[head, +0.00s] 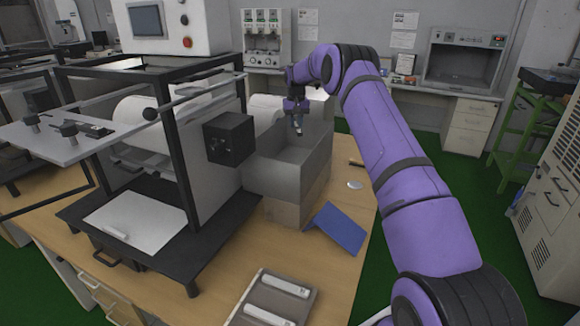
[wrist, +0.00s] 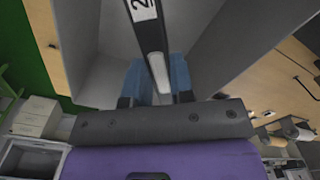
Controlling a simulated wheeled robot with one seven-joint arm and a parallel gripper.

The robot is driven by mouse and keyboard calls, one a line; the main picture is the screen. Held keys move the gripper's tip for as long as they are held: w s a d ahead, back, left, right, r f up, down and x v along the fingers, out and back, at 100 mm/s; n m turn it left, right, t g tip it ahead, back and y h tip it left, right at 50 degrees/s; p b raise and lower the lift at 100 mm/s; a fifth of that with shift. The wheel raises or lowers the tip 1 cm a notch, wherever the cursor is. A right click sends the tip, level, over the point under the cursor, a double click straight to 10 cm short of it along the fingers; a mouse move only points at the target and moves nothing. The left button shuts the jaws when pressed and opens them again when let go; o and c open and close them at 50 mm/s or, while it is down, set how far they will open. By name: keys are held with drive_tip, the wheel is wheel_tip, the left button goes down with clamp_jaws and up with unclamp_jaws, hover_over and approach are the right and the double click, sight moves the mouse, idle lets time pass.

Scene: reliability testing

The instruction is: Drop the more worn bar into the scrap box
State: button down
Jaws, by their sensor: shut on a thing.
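My gripper (head: 298,120) is above the open top of a tall grey box (head: 283,181) in the head view. In the wrist view my gripper's blue fingers (wrist: 159,80) are shut on a bar (wrist: 154,50) that is dark along its edges, with a pale face and a white label reading 2. The grey box's inner walls (wrist: 215,40) show beyond the bar. In the head view two pale bars, one (head: 284,286) and another (head: 268,315), lie in a tray (head: 254,294) at the front of the table. The wear on the held bar cannot be judged clearly.
A black-framed test machine (head: 185,150) stands left of the grey box, with a white sheet (head: 135,220) on its base. A small round pale disc (head: 355,185) lies right of the box.

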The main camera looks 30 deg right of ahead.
drive_tip(key=shift+f, duration=1.1)
drive_tip(key=shift+d, duration=0.1)
drive_tip(key=c, duration=0.9)
unclamp_jaws()
wheel_tip(320, 180, up, 11)
drive_tip(key=shift+f, duration=0.1)
